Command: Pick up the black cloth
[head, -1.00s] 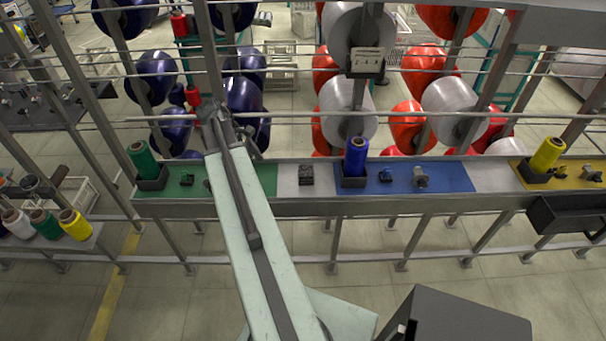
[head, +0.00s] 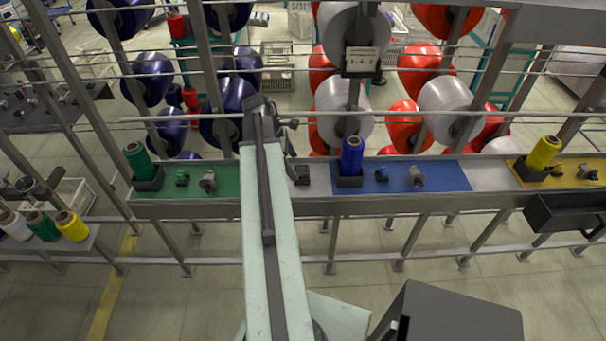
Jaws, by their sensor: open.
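The black cloth (head: 301,174) is a small dark folded piece lying on the bare grey part of the shelf, between the green mat and the blue mat. My arm reaches up from the bottom, and its end stands just left of the cloth in the picture. My gripper (head: 290,150) is partly hidden behind the arm's end. What shows of it is dark, just above and left of the cloth in the picture, with nothing seen in it. It is open. I cannot tell its exact height above the shelf.
A blue thread cone (head: 351,157) stands in a black holder close right of the cloth. A green cone (head: 139,160) stands at left and a yellow cone (head: 543,152) at right. Thin horizontal rails and uprights cross behind the shelf, with large blue, red and grey spools beyond.

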